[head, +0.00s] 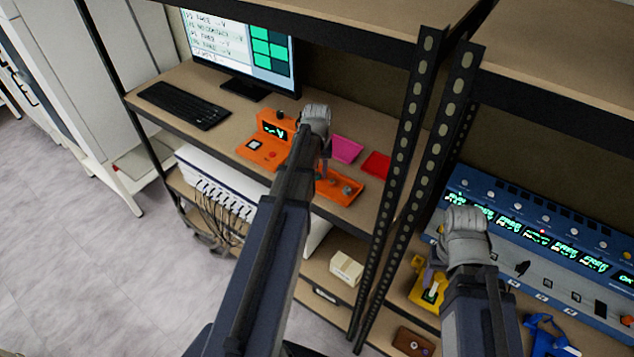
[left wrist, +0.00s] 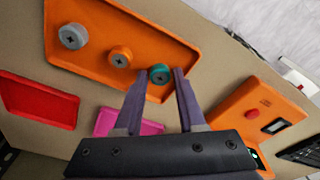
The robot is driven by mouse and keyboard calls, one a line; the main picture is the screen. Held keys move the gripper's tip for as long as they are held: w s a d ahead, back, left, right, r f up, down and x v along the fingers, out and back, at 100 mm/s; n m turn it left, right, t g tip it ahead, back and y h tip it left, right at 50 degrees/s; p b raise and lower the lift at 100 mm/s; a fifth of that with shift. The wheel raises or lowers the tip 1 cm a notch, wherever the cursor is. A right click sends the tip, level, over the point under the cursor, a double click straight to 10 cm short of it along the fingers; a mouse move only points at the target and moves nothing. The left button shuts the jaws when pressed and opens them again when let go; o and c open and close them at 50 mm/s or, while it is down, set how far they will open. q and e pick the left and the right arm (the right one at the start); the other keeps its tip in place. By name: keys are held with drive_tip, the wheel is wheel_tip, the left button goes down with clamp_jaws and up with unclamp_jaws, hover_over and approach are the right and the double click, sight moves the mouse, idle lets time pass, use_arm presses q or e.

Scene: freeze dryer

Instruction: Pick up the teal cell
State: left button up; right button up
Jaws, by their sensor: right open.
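The teal cell (left wrist: 160,74), a small round piece, is at the edge of an orange tray (left wrist: 95,45) in the left wrist view. My left gripper (left wrist: 160,73) has one finger on each side of it, very close; I cannot tell if they touch it. In the head view my left gripper (head: 323,172) is over the orange tray (head: 322,187) on the shelf, and the arm hides the teal cell. My right gripper (head: 465,238) is open in front of the right-hand rack; its fingertips are not clearly seen.
The tray also holds a grey cell (left wrist: 73,36) and an orange cell (left wrist: 120,56). A pink tray (head: 346,149), a red tray (head: 377,164) and an orange device (head: 262,152) are close by. Black rack posts (head: 400,165) stand between the arms. A blue panel (head: 545,235) is at right.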

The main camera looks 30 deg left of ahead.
sight(317, 175)
use_arm(q)
clamp_jaws()
idle(0.3)
idle(0.4)
wheel_tip(317, 175, up, 10)
drive_tip(key=p, duration=1)
drive_tip(key=shift+s+f, duration=0.1)
drive_tip(key=shift+f, duration=0.05)
